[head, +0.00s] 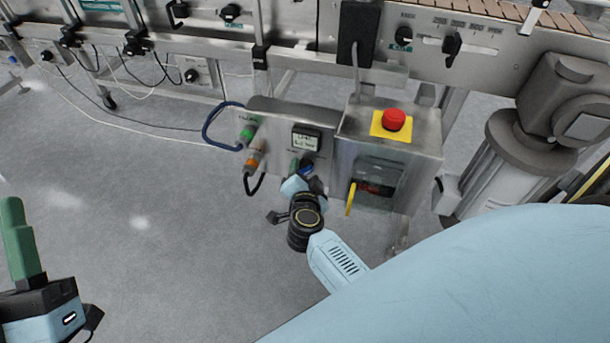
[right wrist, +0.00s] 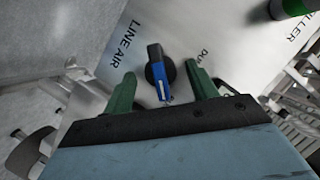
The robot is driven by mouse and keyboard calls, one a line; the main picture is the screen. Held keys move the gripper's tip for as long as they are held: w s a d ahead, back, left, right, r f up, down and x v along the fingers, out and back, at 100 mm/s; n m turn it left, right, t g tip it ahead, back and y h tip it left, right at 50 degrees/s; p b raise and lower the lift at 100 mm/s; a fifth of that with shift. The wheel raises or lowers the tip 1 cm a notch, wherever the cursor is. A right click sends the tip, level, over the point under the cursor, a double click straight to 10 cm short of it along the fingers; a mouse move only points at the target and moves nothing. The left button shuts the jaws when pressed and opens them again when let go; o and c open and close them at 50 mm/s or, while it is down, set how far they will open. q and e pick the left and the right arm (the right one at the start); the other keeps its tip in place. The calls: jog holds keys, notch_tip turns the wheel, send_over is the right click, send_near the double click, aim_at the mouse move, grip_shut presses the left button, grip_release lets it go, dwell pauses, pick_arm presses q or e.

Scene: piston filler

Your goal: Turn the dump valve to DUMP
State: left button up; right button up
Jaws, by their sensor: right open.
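The dump valve is a black round knob with a blue handle (right wrist: 157,76) on a grey metal panel in the right wrist view. Printed words LINE AIR stand to its left, and a partly hidden word starting with DU stands to its right. My right gripper (right wrist: 160,82) is open, with one green finger on each side of the handle; I cannot tell whether either touches it. In the head view the right gripper (head: 299,167) is at the panel's lower right, largely hiding the valve. My left gripper (head: 20,242) is at the lower left, away from everything.
A small display (head: 306,139) is above the valve. Green and orange connectors (head: 254,158) with hoses are to its left. To the right is a box with a red emergency button (head: 393,120) and a yellow handle (head: 351,198). A large motor (head: 525,140) is further right. Open floor lies left.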

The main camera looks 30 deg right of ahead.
jog(key=shift+w+d, duration=0.1)
jog(key=shift+w, duration=0.05)
jog(key=c, duration=1)
